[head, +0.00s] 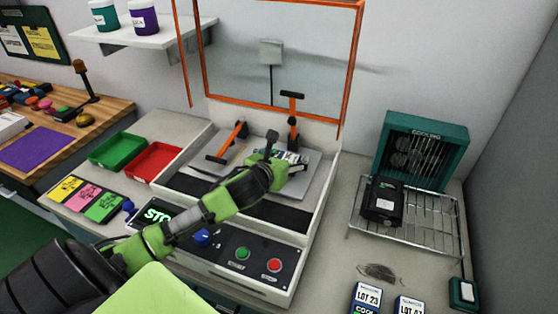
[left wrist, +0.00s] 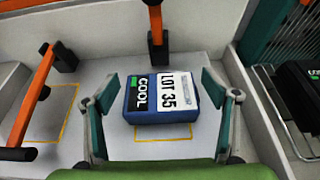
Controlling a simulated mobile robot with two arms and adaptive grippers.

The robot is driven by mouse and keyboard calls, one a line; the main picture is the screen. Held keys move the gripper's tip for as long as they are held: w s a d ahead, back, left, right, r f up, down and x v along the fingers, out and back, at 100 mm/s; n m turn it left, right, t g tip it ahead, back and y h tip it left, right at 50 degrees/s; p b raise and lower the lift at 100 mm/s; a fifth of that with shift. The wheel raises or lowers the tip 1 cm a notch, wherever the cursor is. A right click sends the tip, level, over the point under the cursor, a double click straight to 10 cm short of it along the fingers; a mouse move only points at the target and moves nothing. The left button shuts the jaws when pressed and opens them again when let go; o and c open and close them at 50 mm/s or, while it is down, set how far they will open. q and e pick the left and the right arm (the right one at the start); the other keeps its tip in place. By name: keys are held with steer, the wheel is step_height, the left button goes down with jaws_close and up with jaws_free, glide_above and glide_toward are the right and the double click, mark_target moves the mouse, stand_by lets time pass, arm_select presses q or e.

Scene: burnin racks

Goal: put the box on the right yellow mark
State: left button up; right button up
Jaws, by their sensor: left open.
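A blue box (left wrist: 160,100) with a black "COOL" label and a white "LOT 35" label lies on the light plate of the fixture in the left wrist view. It covers most of the right yellow mark (left wrist: 178,133), whose near edge shows below it. The left yellow mark (left wrist: 66,127) is bare. My left gripper (left wrist: 161,86) is open, with one finger on each side of the box and gaps visible. In the head view the box (head: 290,156) is partly hidden by my left gripper (head: 286,163). My right gripper is not in view.
Orange toggle clamps (head: 227,143) stand behind and left of the box. An orange-framed guard (head: 275,104) is raised above the fixture. A wire rack (head: 435,225) with a black box (head: 383,200) stands right. Green and red trays (head: 153,161) lie left.

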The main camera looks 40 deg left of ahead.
arm_select(q)
steer(key=v, duration=1.2)
steer(key=shift+b, duration=0.35)
steer(key=shift+r, duration=0.1)
